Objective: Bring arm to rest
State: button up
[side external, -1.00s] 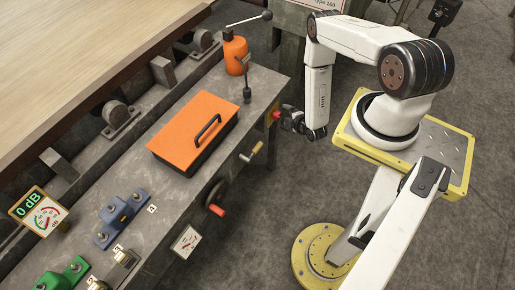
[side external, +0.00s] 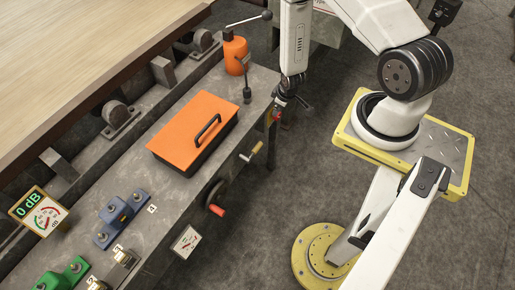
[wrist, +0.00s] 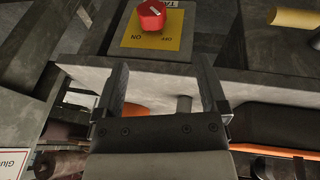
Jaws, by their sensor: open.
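My gripper (side external: 291,97) is at the right end of the workbench in the side view, close to its corner and partly dark against the floor. In the wrist view my gripper (wrist: 160,78) has its two fingers wide apart with nothing held between them. Beyond the fingertips is a red knob (wrist: 150,15) on a yellow plate (wrist: 173,35) marked ON and OFF. The knob's gap to the fingers cannot be judged.
A yellow crank handle (side external: 256,149) sticks out in front. Open floor lies to the right.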

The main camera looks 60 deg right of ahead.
jog(key=w+a+r, duration=0.4)
jog(key=r, duration=0.6)
jog(key=s+a+r+y, duration=0.1)
jog(key=s+a+r, duration=0.2)
jog(key=a+r, duration=0.4)
jog(key=s+a+r+y, duration=0.1)
jog(key=s+a+r, duration=0.3)
jog(key=r, duration=0.9)
jog(key=a, duration=0.2)
jog(key=shift+s+a+r+m+g, duration=0.15)
jog(key=shift+a+r+m+g, duration=0.15)
jog(key=shift+a+m, duration=0.1)
